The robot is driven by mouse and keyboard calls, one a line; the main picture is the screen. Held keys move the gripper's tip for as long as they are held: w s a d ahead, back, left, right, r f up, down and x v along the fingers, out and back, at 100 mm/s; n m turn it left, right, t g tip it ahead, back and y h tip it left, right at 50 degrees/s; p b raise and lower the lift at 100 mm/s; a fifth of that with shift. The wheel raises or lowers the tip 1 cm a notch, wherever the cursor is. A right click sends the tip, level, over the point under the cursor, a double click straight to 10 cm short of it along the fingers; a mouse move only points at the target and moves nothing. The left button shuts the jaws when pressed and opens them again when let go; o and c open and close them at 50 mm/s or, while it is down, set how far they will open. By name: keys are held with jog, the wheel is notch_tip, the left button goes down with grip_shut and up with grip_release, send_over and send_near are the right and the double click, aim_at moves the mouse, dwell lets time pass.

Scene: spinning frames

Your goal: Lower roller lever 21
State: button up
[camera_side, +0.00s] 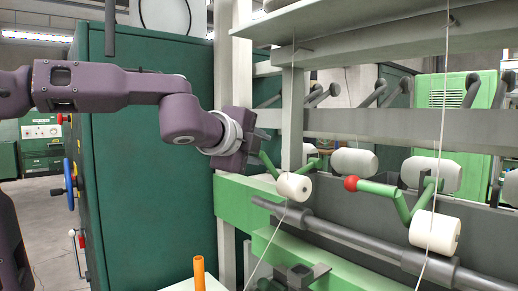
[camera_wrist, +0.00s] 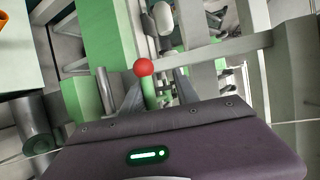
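The near roller lever (camera_side: 268,164) is green and slopes from my gripper down to a white roller (camera_side: 293,186). No number shows on it. Its red ball is hidden by my gripper in the side view, but the red ball (camera_wrist: 144,67) shows in the wrist view, on a short green rod (camera_wrist: 149,93). My gripper (camera_side: 261,141) is at the upper end of this lever. In the wrist view the two grey fingers of my gripper (camera_wrist: 158,90) stand apart with the rod between them, closer to the left finger. I cannot tell whether either finger touches it.
A second green lever with a red ball (camera_side: 351,183) and white roller (camera_side: 435,231) lies to the right. A grey shaft (camera_side: 345,235) runs below the rollers. A green cabinet (camera_side: 150,190) stands left, and an orange tube (camera_side: 199,273) stands at the bottom.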

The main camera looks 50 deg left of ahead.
jog(key=s+d+f, duration=0.3)
jog(key=s, duration=0.3)
jog(key=shift+s+f, duration=0.25)
jog(key=shift+s, duration=0.05)
dwell(0.4)
jog(key=v, duration=0.7)
jog(key=shift+s+d+r, duration=0.1)
jog(key=s, duration=0.8)
dwell(0.5)
